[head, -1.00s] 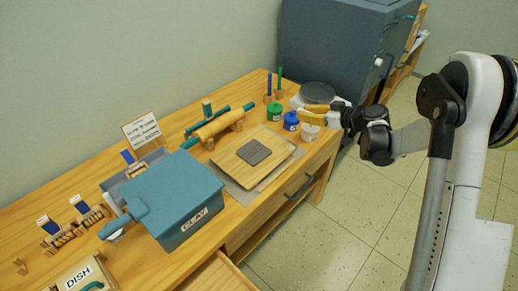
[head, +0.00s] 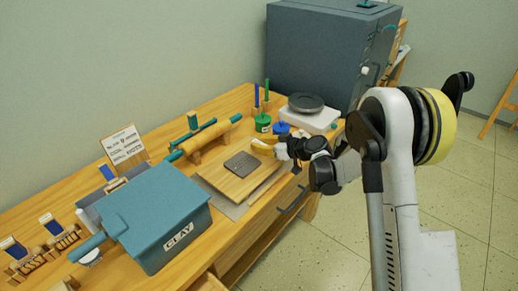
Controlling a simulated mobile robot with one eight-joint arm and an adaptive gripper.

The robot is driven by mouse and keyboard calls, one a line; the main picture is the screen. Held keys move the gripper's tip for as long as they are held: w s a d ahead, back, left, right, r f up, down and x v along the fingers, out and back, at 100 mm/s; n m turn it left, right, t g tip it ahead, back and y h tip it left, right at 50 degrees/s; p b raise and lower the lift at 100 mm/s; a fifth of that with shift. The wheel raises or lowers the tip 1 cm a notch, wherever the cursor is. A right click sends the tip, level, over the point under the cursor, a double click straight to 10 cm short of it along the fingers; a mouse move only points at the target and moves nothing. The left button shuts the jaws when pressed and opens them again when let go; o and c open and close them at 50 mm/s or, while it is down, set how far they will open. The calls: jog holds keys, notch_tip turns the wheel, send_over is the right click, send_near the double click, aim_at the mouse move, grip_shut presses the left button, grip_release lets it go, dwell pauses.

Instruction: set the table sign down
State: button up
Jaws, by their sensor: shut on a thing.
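My gripper (head: 263,147) reaches in from the right, its yellow fingers near the back right corner of the wooden board (head: 218,181). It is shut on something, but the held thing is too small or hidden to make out. A white card sign with dark lettering (head: 123,145) stands tilted back in a wooden holder at the back left of the desk, well away from my gripper. I cannot tell whether the table sign is this card or the thing in my grip.
A grey slab (head: 241,164) lies on the board. Green (head: 263,123) and blue (head: 281,128) jars and a white scale (head: 312,118) stand behind my gripper. A rolling pin (head: 206,136) lies behind the board. A blue CLAY bin (head: 160,210) fills the front left. The desk's front right edge is close.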

jog(key=shift+f, duration=0.2)
jog(key=o, duration=0.8)
